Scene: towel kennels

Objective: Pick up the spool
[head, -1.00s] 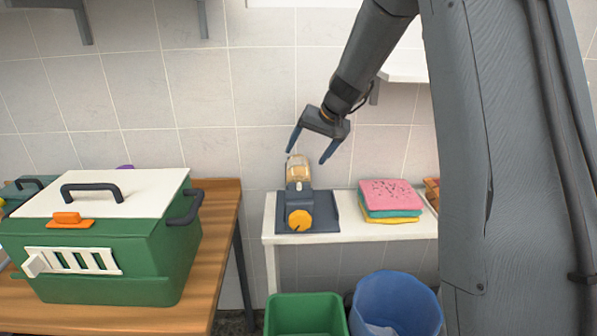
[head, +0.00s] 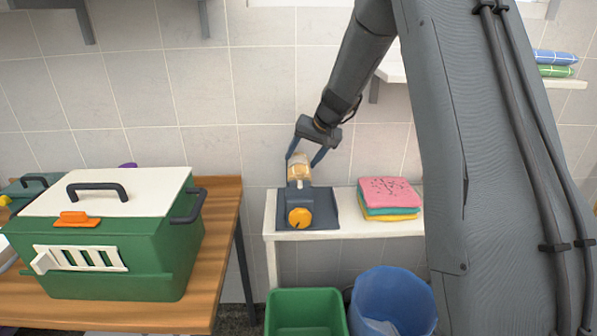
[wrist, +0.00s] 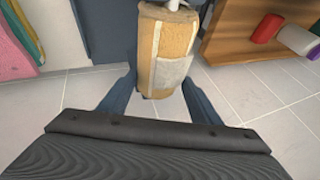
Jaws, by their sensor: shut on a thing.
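The spool (head: 299,168) is a tan-orange cylinder with a pale patch, standing at the top of a dark grey device with an orange dial (head: 299,217). My gripper (head: 303,161) comes down from above, with one blue finger on each side of the spool, and is shut on it. In the wrist view the spool (wrist: 168,42) stands between the two fingers (wrist: 160,88), its pale patch facing the camera. I cannot see clear space between the spool and the device in the head view.
The device sits on a white shelf (head: 350,230) beside a stack of folded cloths (head: 388,197). A green bin (head: 305,312) and a blue bin (head: 392,300) stand below. A green and white carrier (head: 110,235) is on the wooden table at left.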

